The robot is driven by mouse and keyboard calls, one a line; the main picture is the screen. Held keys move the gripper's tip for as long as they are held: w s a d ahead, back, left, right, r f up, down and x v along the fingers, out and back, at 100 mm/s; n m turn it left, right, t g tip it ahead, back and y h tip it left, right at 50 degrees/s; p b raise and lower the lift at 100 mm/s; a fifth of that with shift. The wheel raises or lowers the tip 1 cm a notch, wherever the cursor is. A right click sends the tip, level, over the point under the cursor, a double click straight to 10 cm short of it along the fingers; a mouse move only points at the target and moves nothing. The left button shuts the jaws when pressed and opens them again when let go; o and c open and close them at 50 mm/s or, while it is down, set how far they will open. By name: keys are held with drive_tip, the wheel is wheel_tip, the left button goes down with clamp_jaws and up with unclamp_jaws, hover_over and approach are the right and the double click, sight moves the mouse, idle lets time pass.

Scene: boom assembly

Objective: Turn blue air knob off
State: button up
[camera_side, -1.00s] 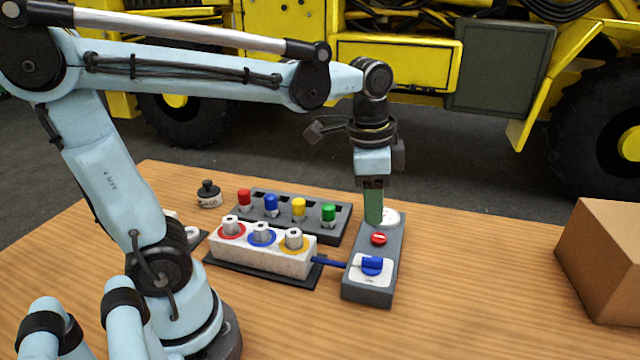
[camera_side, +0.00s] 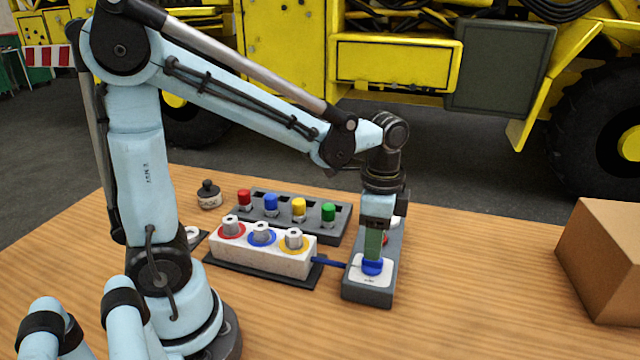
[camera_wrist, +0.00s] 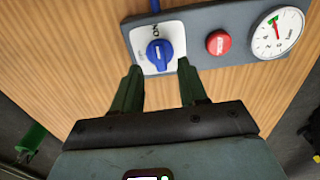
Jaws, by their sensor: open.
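The blue air knob (camera_side: 372,268) sits on a white plate at the near end of a grey control box (camera_side: 362,294). In the wrist view the blue knob (camera_wrist: 160,53) has its raised grip running up and down, towards the word ON on the plate. My gripper (camera_side: 374,256) points straight down over the knob and partly hides it in the side view. In the wrist view my gripper (camera_wrist: 159,67) is open, with one green finger on each side just below the knob. I cannot tell whether the fingers touch it.
A red button (camera_wrist: 219,42) and a round gauge (camera_wrist: 277,32) share the control box. A blue hose (camera_side: 330,262) joins it to a white block (camera_side: 275,262) with several fittings. A grey rack (camera_side: 336,222) holds coloured plugs. A cardboard box (camera_side: 605,255) stands at right.

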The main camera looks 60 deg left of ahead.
sight(372, 263)
drive_tip(key=shift+f, duration=1.8)
drive_tip(key=shift+c, duration=0.4)
clamp_jaws()
